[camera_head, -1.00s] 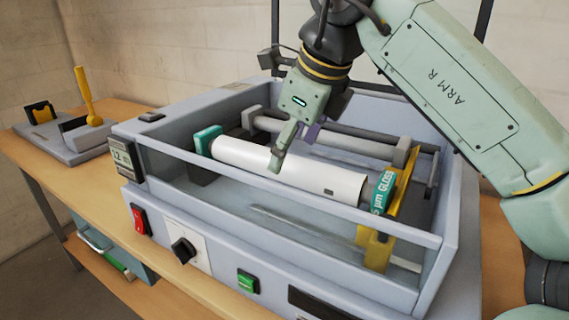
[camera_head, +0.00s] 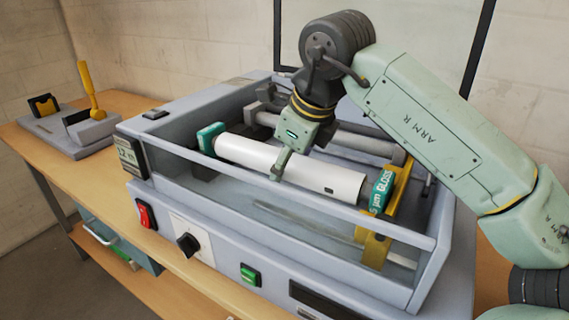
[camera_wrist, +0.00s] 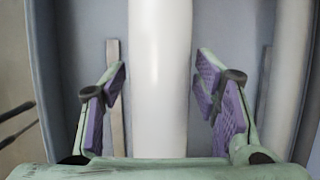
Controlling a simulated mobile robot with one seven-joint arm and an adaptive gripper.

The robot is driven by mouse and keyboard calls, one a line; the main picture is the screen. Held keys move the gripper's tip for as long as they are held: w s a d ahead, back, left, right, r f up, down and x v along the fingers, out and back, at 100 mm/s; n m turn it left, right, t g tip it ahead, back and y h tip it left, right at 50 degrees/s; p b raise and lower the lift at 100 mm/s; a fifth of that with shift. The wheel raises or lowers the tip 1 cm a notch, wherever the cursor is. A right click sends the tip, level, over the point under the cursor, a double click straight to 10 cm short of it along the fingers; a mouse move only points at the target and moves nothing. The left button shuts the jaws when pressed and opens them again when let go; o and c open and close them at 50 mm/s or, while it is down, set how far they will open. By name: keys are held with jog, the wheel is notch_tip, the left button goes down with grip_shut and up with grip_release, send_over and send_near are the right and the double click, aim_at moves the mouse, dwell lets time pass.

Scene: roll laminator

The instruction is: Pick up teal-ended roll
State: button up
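The teal-ended roll (camera_head: 286,166) is white and lies inside the grey laminator (camera_head: 300,219), with a teal block at its left end and a teal label reading "GLOSS" at its right end. In the wrist view the roll (camera_wrist: 160,75) runs upright through the middle. My gripper (camera_head: 281,165) is over the middle of the roll. In the wrist view my gripper (camera_wrist: 161,100) is open, with one purple-padded finger on each side of the roll and a gap on both sides. The far finger is mostly hidden in the head view.
A second roller (camera_head: 337,136) lies behind the roll. A yellow bracket (camera_head: 379,240) stands at its right end. The laminator's front rail (camera_head: 290,190) runs in front. A grey fixture with a yellow handle (camera_head: 86,88) stands on the wooden table (camera_head: 38,146) at left.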

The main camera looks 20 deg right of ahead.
grip_shut()
dwell(0.5)
jog(key=shift+r, duration=0.1)
